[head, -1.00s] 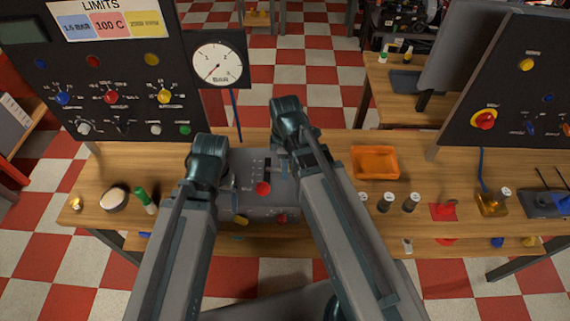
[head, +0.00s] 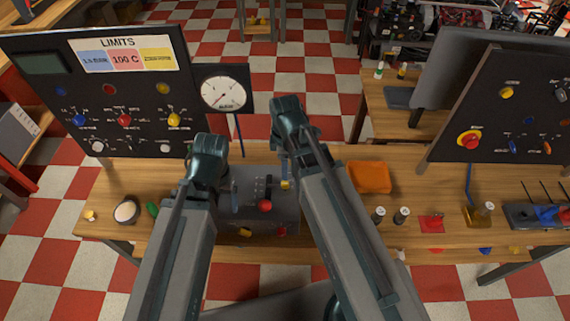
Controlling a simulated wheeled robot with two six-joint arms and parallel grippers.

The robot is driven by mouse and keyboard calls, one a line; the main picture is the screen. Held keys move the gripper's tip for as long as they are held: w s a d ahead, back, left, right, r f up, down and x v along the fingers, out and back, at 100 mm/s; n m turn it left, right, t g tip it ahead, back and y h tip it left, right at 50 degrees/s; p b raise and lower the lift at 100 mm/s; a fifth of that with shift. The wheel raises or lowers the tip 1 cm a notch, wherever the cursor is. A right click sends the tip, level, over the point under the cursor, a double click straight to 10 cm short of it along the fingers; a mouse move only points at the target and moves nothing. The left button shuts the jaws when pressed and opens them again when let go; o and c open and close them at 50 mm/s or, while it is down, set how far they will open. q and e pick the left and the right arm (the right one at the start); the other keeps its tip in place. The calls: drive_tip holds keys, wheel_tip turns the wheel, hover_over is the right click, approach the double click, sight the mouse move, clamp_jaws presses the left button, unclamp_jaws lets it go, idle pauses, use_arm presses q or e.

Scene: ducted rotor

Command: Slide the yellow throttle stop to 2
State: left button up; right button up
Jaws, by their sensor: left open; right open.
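A grey control box (head: 287,212) stands on the wooden bench between my two arms. It has a dark slotted plate on top, a red knob (head: 265,206), and yellow and red parts on its front. A small yellow piece (head: 285,184) shows at the right of the slots and may be the throttle stop; its scale marks are too small to read. My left gripper (head: 233,196) is open by the box's left side. My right gripper (head: 285,166) is open above the box's right rear, close to the yellow piece. My arms partly hide the box, and contact cannot be told.
A black panel (head: 45,105) with knobs and a dial gauge (head: 224,92) stand behind the box. An orange tray (head: 369,177), small bottles (head: 401,216) and a red pad (head: 431,224) are to the right. A second panel (head: 520,90) stands at far right.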

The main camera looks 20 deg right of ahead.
use_arm(q)
wheel_tip(320, 180, up, 4)
drive_tip(key=p, duration=0.3)
drive_tip(key=shift+r, duration=0.2)
use_arm(e)
wheel_tip(320, 180, up, 4)
drive_tip(key=shift+r, duration=0.2)
